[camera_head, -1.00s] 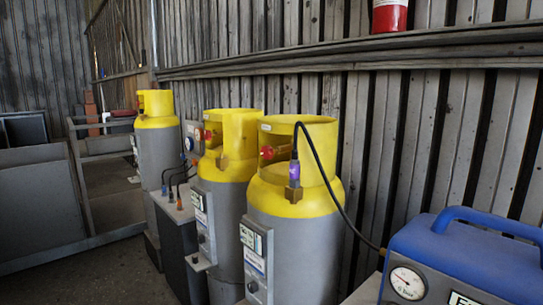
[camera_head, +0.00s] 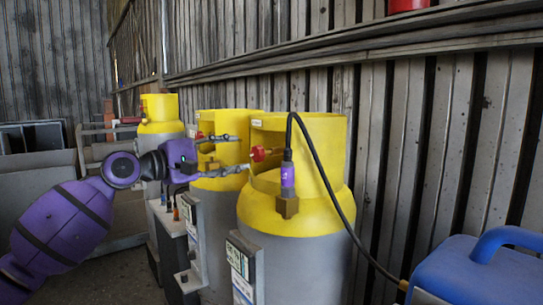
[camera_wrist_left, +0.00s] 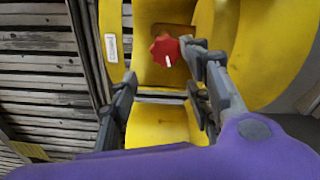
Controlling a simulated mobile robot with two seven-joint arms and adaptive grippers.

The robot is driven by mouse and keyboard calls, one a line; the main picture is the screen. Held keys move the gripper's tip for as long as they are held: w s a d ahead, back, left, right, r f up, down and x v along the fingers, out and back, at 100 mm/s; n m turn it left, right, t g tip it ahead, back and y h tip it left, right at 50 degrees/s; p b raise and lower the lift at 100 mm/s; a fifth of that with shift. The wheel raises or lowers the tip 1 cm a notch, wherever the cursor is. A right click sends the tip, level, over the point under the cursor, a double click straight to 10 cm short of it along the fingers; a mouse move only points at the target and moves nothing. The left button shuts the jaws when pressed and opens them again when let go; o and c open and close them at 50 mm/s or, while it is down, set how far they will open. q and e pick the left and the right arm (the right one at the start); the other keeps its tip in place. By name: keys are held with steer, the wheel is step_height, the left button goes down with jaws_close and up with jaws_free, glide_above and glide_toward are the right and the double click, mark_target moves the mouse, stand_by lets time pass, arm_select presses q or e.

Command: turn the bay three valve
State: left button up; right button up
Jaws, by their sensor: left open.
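The nearest grey cylinder with a yellow collar (camera_head: 300,212) has a red valve knob (camera_head: 258,154) inside the collar opening. The knob also shows in the left wrist view (camera_wrist_left: 165,50), with a white mark on it. My purple left gripper (camera_head: 231,154) is open and points right at this knob. In the left wrist view its fingers reach toward the knob, one on each side, and I cannot tell whether they touch it. A middle cylinder (camera_head: 220,200) and a far one (camera_head: 160,128) stand behind, partly hidden by my left arm. The bay numbers are unreadable. My right gripper is out of view.
A purple fitting (camera_head: 288,176) with a black hose (camera_head: 325,170) stands just right of the knob. The hose runs to a blue-handled unit (camera_head: 475,270) at lower right. A plank wall (camera_head: 440,150) stands close behind. A control box (camera_head: 242,265) fronts the nearest cylinder.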

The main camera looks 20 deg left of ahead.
mark_target(254, 151)
arm_select(q)
steer(key=shift+d+n, duration=0.7)
steer(key=shift+n, duration=0.4)
steer(key=x, duration=0.7)
steer(key=shift+f+p, duration=0.1)
steer(key=shift+p, duration=0.3)
steer(key=shift+s, duration=0.1)
steer(key=c, duration=1.1)
